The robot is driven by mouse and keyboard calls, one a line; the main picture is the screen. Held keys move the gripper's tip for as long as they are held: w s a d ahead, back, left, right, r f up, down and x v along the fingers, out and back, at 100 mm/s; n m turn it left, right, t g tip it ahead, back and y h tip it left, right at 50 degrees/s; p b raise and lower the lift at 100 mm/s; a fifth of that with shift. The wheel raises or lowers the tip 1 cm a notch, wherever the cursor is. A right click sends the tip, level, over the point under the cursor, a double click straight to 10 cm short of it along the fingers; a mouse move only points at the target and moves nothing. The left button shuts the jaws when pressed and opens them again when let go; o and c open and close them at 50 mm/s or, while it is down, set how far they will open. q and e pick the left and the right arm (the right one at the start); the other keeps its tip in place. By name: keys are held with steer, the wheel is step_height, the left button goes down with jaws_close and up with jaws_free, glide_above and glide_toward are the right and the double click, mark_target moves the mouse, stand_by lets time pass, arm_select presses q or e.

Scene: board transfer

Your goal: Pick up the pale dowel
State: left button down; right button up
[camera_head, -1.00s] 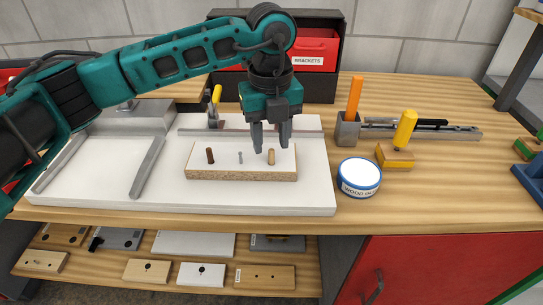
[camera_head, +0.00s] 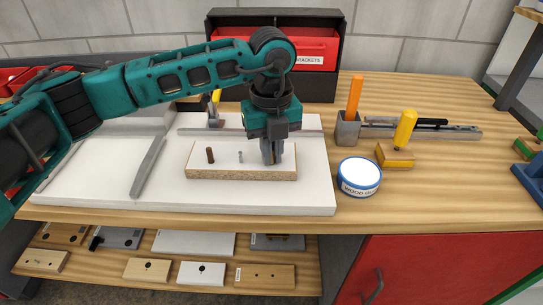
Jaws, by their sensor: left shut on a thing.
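The pale dowel (camera_head: 274,159) stands in the right part of the small wooden board (camera_head: 235,175), mostly hidden behind my gripper's fingers. My left gripper (camera_head: 272,158) points straight down over the board and is shut on the pale dowel. A dark brown dowel (camera_head: 210,155) stands upright at the left of the board, and a small grey metal pin (camera_head: 240,156) stands between them, both apart from the gripper. My right gripper is not in view.
The board lies on a white panel (camera_head: 90,195) with grey metal rails. To the right are a blue-rimmed wood glue tin (camera_head: 359,177), a grey cup (camera_head: 347,131) with an orange handle, and a yellow-handled tool (camera_head: 404,130). A red brackets drawer (camera_head: 305,50) stands behind.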

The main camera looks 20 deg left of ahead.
arm_select(q)
steer(key=shift+r, duration=0.15)
step_height(320, 180, up, 20)
steer(key=shift+p, duration=0.3)
stand_by(0.4)
